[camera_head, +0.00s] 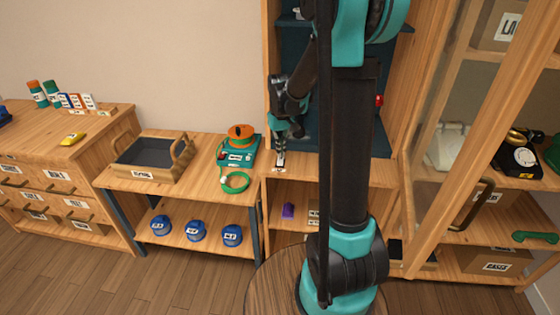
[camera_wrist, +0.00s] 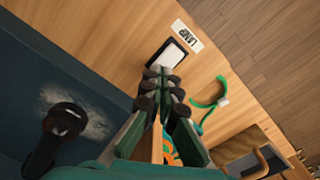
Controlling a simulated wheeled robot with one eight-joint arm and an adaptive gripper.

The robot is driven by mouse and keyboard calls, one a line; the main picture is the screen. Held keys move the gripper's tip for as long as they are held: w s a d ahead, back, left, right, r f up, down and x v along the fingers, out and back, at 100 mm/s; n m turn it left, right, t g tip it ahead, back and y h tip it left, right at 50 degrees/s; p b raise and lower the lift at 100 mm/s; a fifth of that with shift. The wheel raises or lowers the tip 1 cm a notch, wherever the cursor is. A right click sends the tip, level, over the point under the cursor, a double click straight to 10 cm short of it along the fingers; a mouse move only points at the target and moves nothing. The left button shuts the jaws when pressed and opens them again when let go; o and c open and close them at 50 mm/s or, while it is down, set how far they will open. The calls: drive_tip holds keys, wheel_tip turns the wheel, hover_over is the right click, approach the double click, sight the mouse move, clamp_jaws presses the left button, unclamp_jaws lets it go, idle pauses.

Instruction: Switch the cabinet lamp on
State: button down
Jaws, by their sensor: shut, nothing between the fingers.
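The cabinet (camera_head: 390,172) has a wooden frame and a dark teal inside. A white rocker-like switch plate (camera_wrist: 168,56) in a dark frame sits on its wooden ledge, beside a white label reading LAMP (camera_wrist: 188,36). In the head view the switch (camera_head: 281,158) is a small pale patch just below my gripper (camera_head: 284,135). In the wrist view my gripper (camera_wrist: 161,80) is shut and empty, its dark fingertips overlapping the near edge of the plate. I cannot tell whether they touch it. I cannot make out for sure which thing is the lamp, or whether it is lit.
A dark rounded fitting (camera_wrist: 66,120) is near a pale patch on the teal panel. My arm hides much of the cabinet. A glass-fronted cabinet stands right.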

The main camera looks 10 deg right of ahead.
drive_tip(key=shift+f, duration=0.7)
idle(0.3)
drive_tip(key=shift+r, duration=3.55)
